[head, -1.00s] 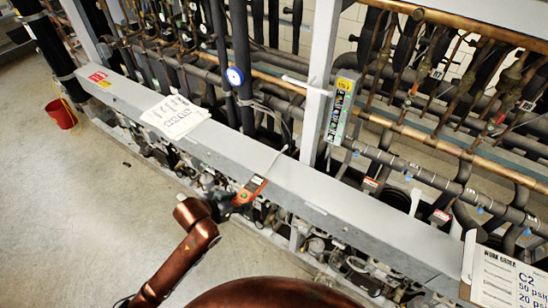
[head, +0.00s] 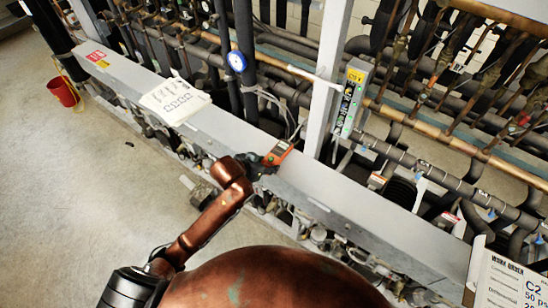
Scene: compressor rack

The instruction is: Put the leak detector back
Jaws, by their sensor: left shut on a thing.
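The leak detector (head: 278,152) is a small orange-red handheld unit with a dark face and a thin pale probe at its upper end. My left gripper (head: 264,163) is shut on its lower end, and the jaws hide that part. The detector is tilted and overlaps the top of the long grey beam in the picture. I cannot tell whether it touches the beam. My right gripper is not in view.
The grey beam (head: 335,190) crosses the view, with an open booklet (head: 174,101) on it. An upright post (head: 328,75) with a pale rod and a yellow-labelled box (head: 352,95) stands behind. Pipes fill the back. A work order sheet (head: 508,285) is lower right; a red bucket (head: 63,91) is left.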

